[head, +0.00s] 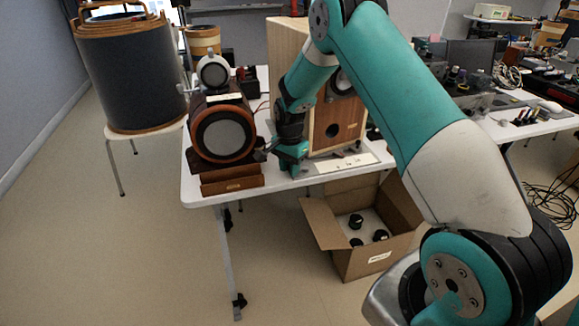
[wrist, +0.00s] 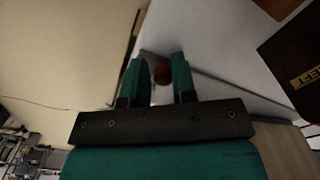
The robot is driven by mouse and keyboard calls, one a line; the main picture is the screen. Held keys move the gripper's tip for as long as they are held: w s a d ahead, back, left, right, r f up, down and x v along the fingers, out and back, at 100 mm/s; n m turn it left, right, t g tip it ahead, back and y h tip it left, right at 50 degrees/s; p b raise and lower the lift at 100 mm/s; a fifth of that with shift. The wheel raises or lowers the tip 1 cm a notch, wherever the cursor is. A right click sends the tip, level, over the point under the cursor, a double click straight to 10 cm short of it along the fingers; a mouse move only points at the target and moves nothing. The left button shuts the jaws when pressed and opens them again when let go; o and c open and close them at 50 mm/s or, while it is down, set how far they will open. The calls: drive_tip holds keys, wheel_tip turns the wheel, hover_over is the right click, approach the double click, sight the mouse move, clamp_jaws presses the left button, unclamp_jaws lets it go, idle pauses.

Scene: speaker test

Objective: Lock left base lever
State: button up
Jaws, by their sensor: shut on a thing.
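A red knob (wrist: 161,73), which looks like the lever's end, sits between the two fingers of my gripper (wrist: 160,62) in the wrist view. My gripper is shut on it. In the head view my gripper (head: 291,165) points down at the table's front edge, at the left front corner of the grey base (head: 309,168) under the wooden speaker box (head: 351,113). The knob and lever are hidden there behind my gripper. The lever's arm and its angle cannot be made out in the wrist view.
A dark round speaker (head: 222,137) on a brown wooden block (head: 232,185) stands close to the left of my gripper. The white table (head: 193,188) ends just in front. An open cardboard box (head: 373,263) with dark round items stands on the floor below.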

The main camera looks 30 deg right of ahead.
drive_tip(key=shift+w+d+r, duration=0.1)
drive_tip(key=shift+w+d, duration=0.2)
drive_tip(key=o, duration=0.8)
wheel_tip(320, 180, up, 17)
drive_tip(key=shift+s+r, duration=0.1)
drive_tip(key=shift+r, duration=0.05)
